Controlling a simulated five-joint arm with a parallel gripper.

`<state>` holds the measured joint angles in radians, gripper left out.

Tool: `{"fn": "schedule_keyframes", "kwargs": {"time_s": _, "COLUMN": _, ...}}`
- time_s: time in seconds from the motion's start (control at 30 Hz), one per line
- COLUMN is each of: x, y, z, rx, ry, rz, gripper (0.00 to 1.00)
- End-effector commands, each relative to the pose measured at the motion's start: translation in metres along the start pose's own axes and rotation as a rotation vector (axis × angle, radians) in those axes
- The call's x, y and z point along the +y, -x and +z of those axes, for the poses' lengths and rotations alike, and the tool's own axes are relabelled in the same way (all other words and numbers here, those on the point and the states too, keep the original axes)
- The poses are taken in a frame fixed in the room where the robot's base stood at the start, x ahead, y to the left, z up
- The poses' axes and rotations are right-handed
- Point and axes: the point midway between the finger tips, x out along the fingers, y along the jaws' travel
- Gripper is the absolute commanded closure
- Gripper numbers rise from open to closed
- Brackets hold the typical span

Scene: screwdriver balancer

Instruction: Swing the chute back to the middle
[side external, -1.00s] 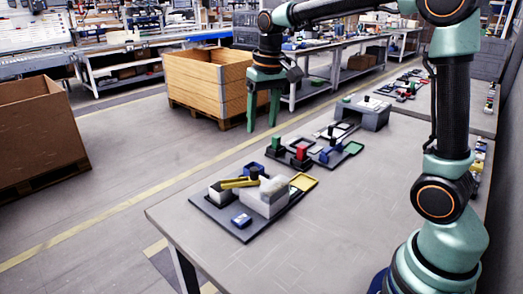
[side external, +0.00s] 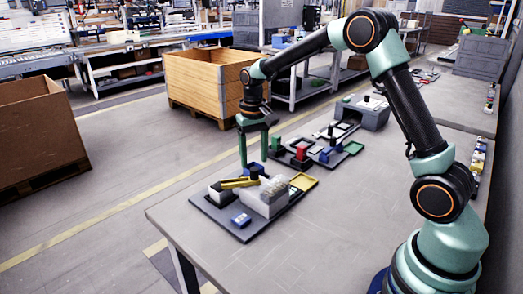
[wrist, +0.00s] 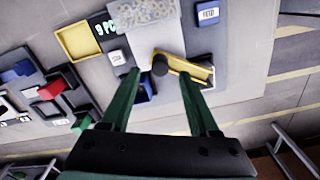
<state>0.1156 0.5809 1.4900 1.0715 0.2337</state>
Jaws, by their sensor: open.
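The chute (side external: 237,183) is a yellow channel with a dark round pivot (side external: 254,174) at one end. In the side view it points left over a pale open bin (side external: 219,194). In the wrist view the chute (wrist: 195,71) points right from the dark pivot (wrist: 160,66). My gripper (side external: 255,162) is open and points down above the pivot end. In the wrist view my gripper (wrist: 159,75) has its fingers on either side of the pivot, and the right fingertip overlaps the chute. Whether it touches the chute I cannot tell.
A yellow tray (side external: 304,182), a blue tray (wrist: 146,88) and a blue labelled piece (side external: 241,220) are close by. Red and blue fixtures stand behind. The table front is clear.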

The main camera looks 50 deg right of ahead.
Motion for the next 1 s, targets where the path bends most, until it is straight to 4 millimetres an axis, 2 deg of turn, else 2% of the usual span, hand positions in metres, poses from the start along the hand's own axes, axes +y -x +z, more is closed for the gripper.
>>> {"fn": "schedule_keyframes", "kwargs": {"time_s": 0.1, "x": 0.000, "y": -0.019, "z": 0.001, "rx": -0.002, "ry": 0.000, "rz": 0.001, "gripper": 0.39}}
{"fn": "schedule_keyframes", "kwargs": {"time_s": 0.23, "x": 0.000, "y": -0.030, "z": 0.000, "rx": -0.001, "ry": 0.000, "rz": 0.000, "gripper": 0.39}}
{"fn": "schedule_keyframes", "kwargs": {"time_s": 0.6, "x": 0.000, "y": -0.036, "z": 0.000, "rx": 0.001, "ry": 0.000, "rz": 0.000, "gripper": 0.39}}
{"fn": "schedule_keyframes", "kwargs": {"time_s": 0.63, "x": 0.000, "y": -0.036, "z": 0.000, "rx": 0.001, "ry": 0.000, "rz": 0.000, "gripper": 0.42}}
{"fn": "schedule_keyframes", "kwargs": {"time_s": 0.7, "x": 0.000, "y": -0.036, "z": 0.000, "rx": 0.001, "ry": 0.000, "rz": 0.000, "gripper": 0.69}}
{"fn": "schedule_keyframes", "kwargs": {"time_s": 0.77, "x": 0.000, "y": -0.036, "z": 0.000, "rx": 0.001, "ry": 0.000, "rz": 0.000, "gripper": 0.92}}
{"fn": "schedule_keyframes", "kwargs": {"time_s": 0.8, "x": 0.000, "y": -0.036, "z": 0.000, "rx": 0.001, "ry": 0.000, "rz": 0.000, "gripper": 1.00}}
{"fn": "schedule_keyframes", "kwargs": {"time_s": 1.0, "x": 0.000, "y": -0.035, "z": 0.000, "rx": 0.001, "ry": 0.000, "rz": 0.000, "gripper": 1.00}}
